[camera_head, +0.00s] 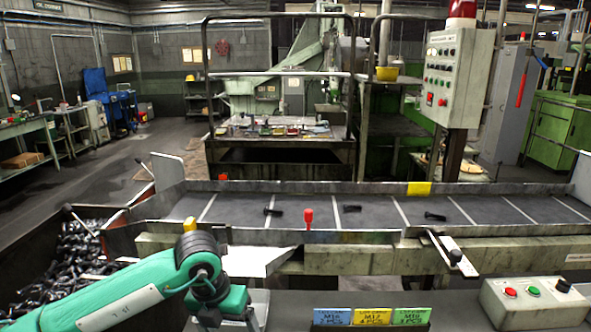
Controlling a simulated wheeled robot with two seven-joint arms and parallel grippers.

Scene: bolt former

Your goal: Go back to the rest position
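My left arm comes in from the lower left, with its green links and a dark joint above the bench. It bends down towards the bottom edge, and the fingers of my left gripper do not show. My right arm and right gripper are outside the picture. No object is seen in either gripper.
A dark conveyor (375,214) with several dark bolts crosses ahead. A bin of metal parts (75,255) is at left. A control box (533,303), blue card (332,317), yellow card (372,317) and green card (411,317) are in front. A lever (452,252) sticks out at right.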

